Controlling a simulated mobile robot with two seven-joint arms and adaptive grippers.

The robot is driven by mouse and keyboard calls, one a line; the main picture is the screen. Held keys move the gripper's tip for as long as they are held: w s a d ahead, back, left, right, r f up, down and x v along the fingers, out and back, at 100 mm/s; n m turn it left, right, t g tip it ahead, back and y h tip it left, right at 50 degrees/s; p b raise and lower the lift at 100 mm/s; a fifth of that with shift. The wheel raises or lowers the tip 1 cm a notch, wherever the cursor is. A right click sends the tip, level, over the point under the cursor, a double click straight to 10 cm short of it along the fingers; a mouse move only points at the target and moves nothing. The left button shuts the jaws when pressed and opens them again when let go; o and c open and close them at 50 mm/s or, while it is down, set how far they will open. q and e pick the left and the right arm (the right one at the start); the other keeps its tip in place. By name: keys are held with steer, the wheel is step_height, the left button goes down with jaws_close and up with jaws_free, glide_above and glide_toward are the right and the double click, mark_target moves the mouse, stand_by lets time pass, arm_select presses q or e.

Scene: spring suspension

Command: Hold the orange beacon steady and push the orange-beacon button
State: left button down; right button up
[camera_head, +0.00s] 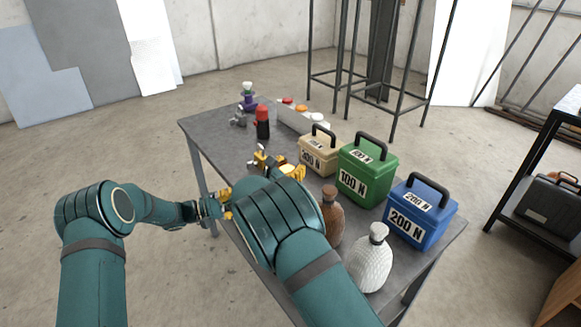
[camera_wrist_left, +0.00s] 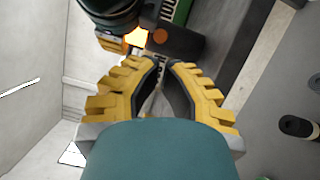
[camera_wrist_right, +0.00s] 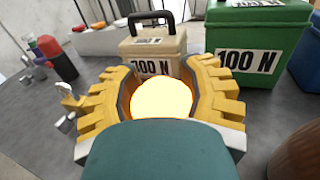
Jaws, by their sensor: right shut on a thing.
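The orange beacon (camera_wrist_right: 162,97) glows bright yellow-white between the fingers of my right gripper (camera_wrist_right: 162,80), which is shut on it. The glow (camera_wrist_left: 136,36) also shows beside the right gripper in the left wrist view.
Tan (camera_head: 319,155), green (camera_head: 367,171) and blue (camera_head: 421,215) weight boxes line the table's right side. A brown bottle (camera_head: 331,215) and a white bottle (camera_head: 371,262) stand in front. A red-black bottle (camera_head: 262,122) stands farther back.

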steer(key=shift+f, duration=0.15)
arm_select(q)
steer(key=s+a+n+t+y, duration=0.3)
steer(key=s+n+t, duration=0.2)
steer(key=n, duration=1.5)
steer(key=shift+s+a+f, duration=0.2)
steer(key=shift+s+f, duration=0.1)
steer(key=shift+f, duration=0.1)
steer(key=shift+d, duration=0.1)
steer(key=x, duration=1.4)
steer(key=shift+w+r, duration=0.15)
